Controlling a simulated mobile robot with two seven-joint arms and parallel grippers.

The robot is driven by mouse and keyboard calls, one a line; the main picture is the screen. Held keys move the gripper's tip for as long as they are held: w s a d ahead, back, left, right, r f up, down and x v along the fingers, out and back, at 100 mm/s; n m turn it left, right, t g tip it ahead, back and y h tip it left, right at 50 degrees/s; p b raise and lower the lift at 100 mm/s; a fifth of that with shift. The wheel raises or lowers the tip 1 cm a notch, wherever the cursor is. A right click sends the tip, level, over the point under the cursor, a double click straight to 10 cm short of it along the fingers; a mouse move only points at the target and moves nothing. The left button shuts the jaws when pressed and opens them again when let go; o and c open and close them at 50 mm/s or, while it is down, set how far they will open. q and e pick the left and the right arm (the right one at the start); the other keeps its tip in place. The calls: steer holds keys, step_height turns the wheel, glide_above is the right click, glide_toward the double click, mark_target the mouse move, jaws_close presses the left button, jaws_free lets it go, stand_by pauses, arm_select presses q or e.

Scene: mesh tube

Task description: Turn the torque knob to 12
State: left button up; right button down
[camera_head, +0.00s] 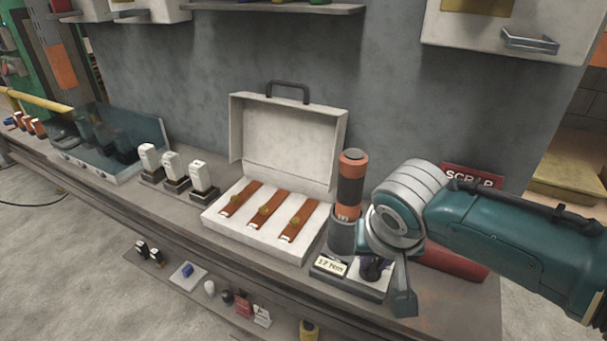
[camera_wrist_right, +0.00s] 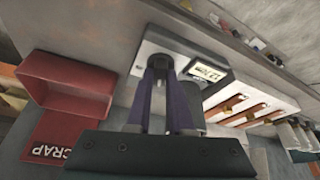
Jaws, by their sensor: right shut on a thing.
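The torque unit has a grey base (camera_head: 345,284) on the bench, with a small display (camera_head: 331,266) at its front left. The display also shows in the right wrist view (camera_wrist_right: 208,73); it seems to read 12 and some unclear digits. An orange and black power driver (camera_head: 350,185) stands upright in the unit's grey cup. My right gripper (camera_head: 374,268) is at the right part of the base, shut on the torque knob. In the right wrist view its purple fingers (camera_wrist_right: 163,68) reach down to the base and mostly hide the knob. My left gripper is out of view.
An open white case (camera_head: 250,239) with several brown strips lies left of the unit. White-topped bottles (camera_head: 172,166) stand farther left. A red scrap bin (camera_wrist_right: 65,82) is close beside the gripper, with a SCRAP sign (camera_head: 470,177) behind. A lower shelf holds small items.

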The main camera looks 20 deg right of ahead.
steer(key=c, duration=0.8)
jaws_free()
steer(key=shift+s+a+r+p, duration=0.1)
steer(key=shift+r+p, duration=0.25)
steer(key=shift+r, duration=0.15)
steer(key=p+v, duration=0.3)
steer(key=v, duration=0.6)
steer(key=shift+p, duration=0.35)
